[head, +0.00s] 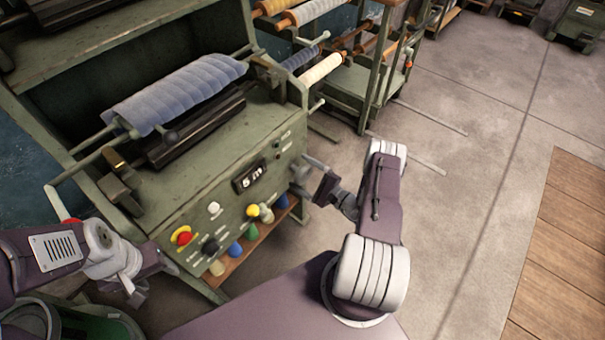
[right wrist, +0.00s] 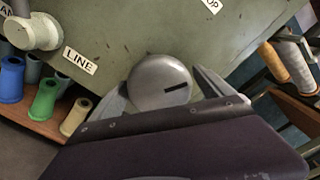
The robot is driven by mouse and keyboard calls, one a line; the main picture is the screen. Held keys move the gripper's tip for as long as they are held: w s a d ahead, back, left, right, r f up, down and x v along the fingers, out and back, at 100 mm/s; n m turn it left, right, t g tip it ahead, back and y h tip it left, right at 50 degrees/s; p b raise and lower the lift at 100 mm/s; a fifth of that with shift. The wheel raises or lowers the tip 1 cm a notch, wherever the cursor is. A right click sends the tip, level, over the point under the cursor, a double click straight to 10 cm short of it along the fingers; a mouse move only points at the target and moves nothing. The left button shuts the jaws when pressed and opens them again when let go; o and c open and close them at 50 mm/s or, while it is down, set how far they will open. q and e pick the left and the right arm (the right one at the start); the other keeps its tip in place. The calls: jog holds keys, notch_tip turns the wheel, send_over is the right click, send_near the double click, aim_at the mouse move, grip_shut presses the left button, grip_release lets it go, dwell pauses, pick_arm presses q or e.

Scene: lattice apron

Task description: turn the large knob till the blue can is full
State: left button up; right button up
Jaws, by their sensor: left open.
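The large grey knob (right wrist: 160,84), with a dark slot mark, is on the green machine's panel in the right wrist view. In the head view my right gripper (head: 310,182) is at the panel's right end and hides most of the knob. No open blue can is clear to me; a blue spool-like piece (head: 235,250) stands on the shelf under the panel, and one also shows in the right wrist view (right wrist: 11,80). My left gripper (head: 138,291) is open and empty, left of the panel.
A "LINE" label (right wrist: 80,61) is left of the large knob. A quilted blue roll (head: 175,93) lies on top. A rack (head: 355,85) stands behind; floor at right is clear.

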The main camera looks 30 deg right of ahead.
jog(key=c, duration=1.1)
jog(key=shift+m, duration=0.3)
jog(key=m, duration=0.4)
jog(key=shift+m, duration=0.3)
jog(key=m, duration=0.4)
jog(key=shift+m+b, duration=0.3)
jog(key=m, duration=0.3)
jog(key=shift+a+m, duration=0.1)
jog(key=shift+m, duration=0.2)
jog(key=m, duration=0.3)
jog(key=shift+m+b, duration=0.3)
jog(key=shift+b, duration=0.05)
jog(key=m, duration=0.6)
jog(key=shift+m, duration=0.3)
